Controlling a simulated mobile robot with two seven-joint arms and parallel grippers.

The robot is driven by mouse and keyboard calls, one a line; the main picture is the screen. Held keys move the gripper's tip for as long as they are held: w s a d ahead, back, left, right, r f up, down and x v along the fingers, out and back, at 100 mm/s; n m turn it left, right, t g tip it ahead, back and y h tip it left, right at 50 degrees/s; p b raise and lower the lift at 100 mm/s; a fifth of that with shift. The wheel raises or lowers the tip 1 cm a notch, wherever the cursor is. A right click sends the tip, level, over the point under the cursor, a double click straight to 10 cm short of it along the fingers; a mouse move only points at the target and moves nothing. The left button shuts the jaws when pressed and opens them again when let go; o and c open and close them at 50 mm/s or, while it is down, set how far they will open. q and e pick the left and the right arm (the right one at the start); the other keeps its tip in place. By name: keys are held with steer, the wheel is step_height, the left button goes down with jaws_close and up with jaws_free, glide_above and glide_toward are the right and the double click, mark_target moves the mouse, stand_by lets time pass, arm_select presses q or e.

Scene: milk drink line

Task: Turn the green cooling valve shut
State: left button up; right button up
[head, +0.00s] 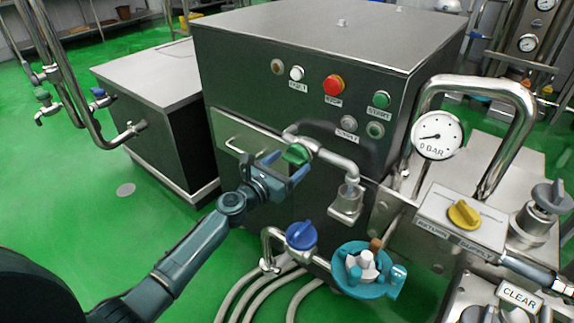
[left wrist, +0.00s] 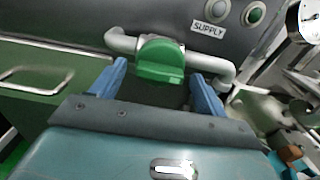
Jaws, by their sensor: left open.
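The green cooling valve (head: 297,153) is a round green knob on a bent steel pipe at the front of the dark machine. In the left wrist view the green knob (left wrist: 160,60) shows its raised grip bar lying about crosswise in the picture. My left gripper (head: 287,172) is open, just in front of the valve. In the left wrist view its two blue fingers (left wrist: 158,88) stand left and right of the knob, with a gap on each side. The right gripper is not in view.
A blue valve (head: 301,235) and a teal pump-like part (head: 368,268) sit below right. A pressure gauge (head: 437,134) reading about 0 bar, a yellow knob (head: 464,214) and steel pipes are on the right. A red stop button (head: 333,85) is above. Green floor is free at left.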

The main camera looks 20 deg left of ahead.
arm_select(q)
steer(key=c, duration=1)
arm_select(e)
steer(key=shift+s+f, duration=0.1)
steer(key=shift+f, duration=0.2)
arm_select(q)
steer(key=shift+o, duration=0.2)
steer(key=m+b, duration=0.4)
steer(key=m, duration=1.3)
steer(key=shift+m+b, duration=0.35)
steer(key=shift+m, duration=0.15)
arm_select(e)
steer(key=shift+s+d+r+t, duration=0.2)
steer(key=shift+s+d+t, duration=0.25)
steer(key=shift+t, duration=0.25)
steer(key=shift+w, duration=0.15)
